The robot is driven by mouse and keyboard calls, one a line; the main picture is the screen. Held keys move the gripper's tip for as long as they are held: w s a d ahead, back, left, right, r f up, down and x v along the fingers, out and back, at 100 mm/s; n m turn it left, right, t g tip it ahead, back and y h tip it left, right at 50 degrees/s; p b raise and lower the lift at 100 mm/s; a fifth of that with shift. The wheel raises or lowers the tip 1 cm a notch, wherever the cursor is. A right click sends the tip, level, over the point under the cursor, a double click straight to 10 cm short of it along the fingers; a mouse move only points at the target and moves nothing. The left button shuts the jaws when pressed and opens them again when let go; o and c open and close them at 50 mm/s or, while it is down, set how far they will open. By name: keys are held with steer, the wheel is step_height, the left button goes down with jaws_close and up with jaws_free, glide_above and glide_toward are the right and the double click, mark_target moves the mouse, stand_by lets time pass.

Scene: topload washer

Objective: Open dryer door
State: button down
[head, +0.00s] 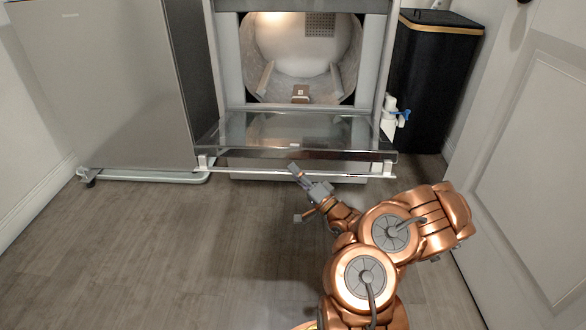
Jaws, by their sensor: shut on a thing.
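The dryer (228,65) stands at the back centre with its round drum (305,45) in plain view through the front opening. Its dryer door (345,128), a glass panel with a pale frame, is hinged at the bottom and tipped far down toward me. A bar-like handle (240,163) runs along the door's front edge. My gripper (296,172) is at the middle of this edge, shut on the handle. The exact contact at the fingertips is small and hard to make out.
A grey cabinet-like appliance (105,85) on a wheeled base stands at left. A black bin (435,75) with a gold band is at right. A white bottle with a blue part (390,118) is beside the dryer. A white door (540,150) borders the right. Wooden floor (150,250) is clear at left.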

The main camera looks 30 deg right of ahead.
steer(key=shift+a, duration=0.2)
steer(key=c, duration=1.1)
jaws_free()
steer(key=shift+o, duration=0.9)
steer(key=shift+d, duration=0.15)
steer(key=v, duration=1.2)
steer(key=shift+f, duration=0.1)
steer(key=shift+c, duration=0.3)
